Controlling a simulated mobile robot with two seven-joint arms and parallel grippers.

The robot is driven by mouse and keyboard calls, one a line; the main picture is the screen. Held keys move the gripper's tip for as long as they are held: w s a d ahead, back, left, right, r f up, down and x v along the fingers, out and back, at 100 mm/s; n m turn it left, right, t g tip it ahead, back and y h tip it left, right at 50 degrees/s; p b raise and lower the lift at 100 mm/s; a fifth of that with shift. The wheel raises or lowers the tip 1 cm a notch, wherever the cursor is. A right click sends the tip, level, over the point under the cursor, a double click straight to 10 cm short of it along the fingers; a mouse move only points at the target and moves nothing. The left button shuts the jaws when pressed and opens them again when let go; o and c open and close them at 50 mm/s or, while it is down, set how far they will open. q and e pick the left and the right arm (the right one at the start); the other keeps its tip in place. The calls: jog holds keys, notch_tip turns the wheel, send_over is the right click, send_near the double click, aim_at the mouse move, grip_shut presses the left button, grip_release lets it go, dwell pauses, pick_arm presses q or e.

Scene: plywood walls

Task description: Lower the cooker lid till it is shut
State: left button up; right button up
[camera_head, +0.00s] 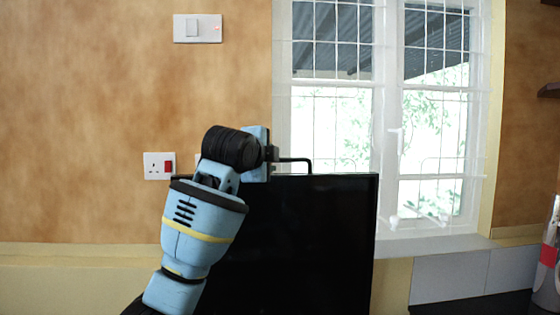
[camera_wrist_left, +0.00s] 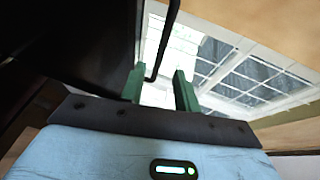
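The cooker lid (camera_head: 315,240) is a flat black panel standing upright in the head view. A thin black bent handle (camera_head: 295,161) sticks up at its top edge. My left gripper (camera_head: 272,153) is at the left end of this handle, partly hidden by my wrist. In the left wrist view, the two green fingers of my gripper (camera_wrist_left: 159,88) are apart, with the black handle bar (camera_wrist_left: 161,42) running between their tips, nearer the left finger. The lid also shows there as a dark surface (camera_wrist_left: 75,40) at the upper left. My right gripper is not in view. The cooker's body cannot be made out.
A barred window (camera_head: 430,120) is behind the lid on the right. A wall switch (camera_head: 197,28) and a socket (camera_head: 158,165) are on the brown wall. A grey and red object (camera_head: 547,262) stands at the far right edge.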

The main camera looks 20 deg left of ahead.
pick_arm(q)
jog(key=shift+w+a+f, duration=0.1)
jog(key=shift+w+f, duration=0.15)
jog(key=shift+w, duration=1.05)
jog(key=shift+w+a+f, duration=0.1)
jog(key=shift+w+f, duration=0.15)
jog(key=shift+w, duration=1)
jog(key=shift+w+f, duration=0.25)
jog(key=shift+w, duration=1.05)
jog(key=shift+c, duration=0.2)
grip_shut()
